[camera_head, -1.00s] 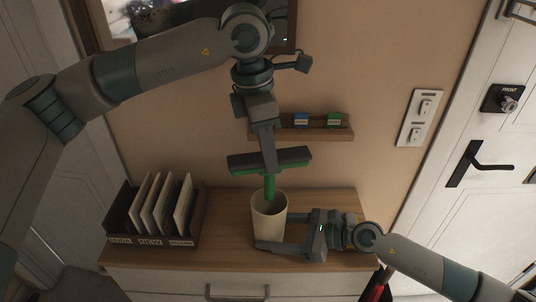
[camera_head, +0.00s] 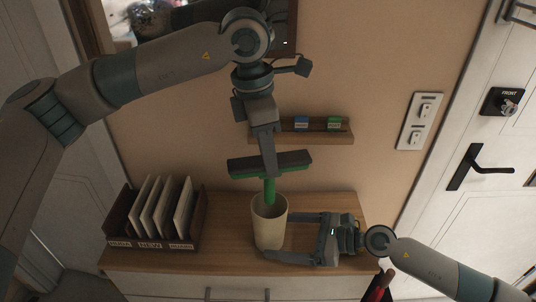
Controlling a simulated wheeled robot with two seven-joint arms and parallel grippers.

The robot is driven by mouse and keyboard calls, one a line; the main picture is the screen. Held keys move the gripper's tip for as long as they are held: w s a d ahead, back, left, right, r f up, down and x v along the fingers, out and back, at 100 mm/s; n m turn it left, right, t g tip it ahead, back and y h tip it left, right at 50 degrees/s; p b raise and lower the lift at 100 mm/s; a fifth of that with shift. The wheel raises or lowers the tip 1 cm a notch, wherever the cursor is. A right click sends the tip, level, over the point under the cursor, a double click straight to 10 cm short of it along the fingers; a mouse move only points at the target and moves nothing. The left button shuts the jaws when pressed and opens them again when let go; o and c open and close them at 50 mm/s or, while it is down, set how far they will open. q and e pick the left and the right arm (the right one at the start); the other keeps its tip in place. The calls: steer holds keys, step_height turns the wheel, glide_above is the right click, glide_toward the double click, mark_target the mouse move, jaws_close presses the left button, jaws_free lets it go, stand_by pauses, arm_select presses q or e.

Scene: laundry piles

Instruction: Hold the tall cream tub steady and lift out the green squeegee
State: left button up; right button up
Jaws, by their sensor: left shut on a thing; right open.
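The green squeegee has a wide dark head (camera_head: 240,165) and a green handle (camera_head: 269,190) pointing down. My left gripper (camera_head: 267,160) is shut on the squeegee near its head, above the tub. The tall cream tub (camera_head: 268,234) stands upright on the wooden cabinet top. The handle's lower end overlaps the tub's mouth in view; I cannot tell whether it is still inside. My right gripper (camera_head: 280,236) is open at the tub's right side. Its near finger lies low in front of the tub and its far finger at the right, apart from the wall.
A dark sorter (camera_head: 150,244) with several upright cards stands left on the cabinet top (camera_head: 222,222). A wall shelf (camera_head: 316,138) with a blue and a green item is behind. A door with a black handle (camera_head: 480,166) is at right.

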steer(key=v, duration=0.9)
steer(key=shift+s+d+r, duration=0.1)
steer(key=shift+d, duration=0.05)
arm_select(q)
steer(key=shift+s, duration=0.1)
arm_select(e)
steer(key=shift+s, duration=0.1)
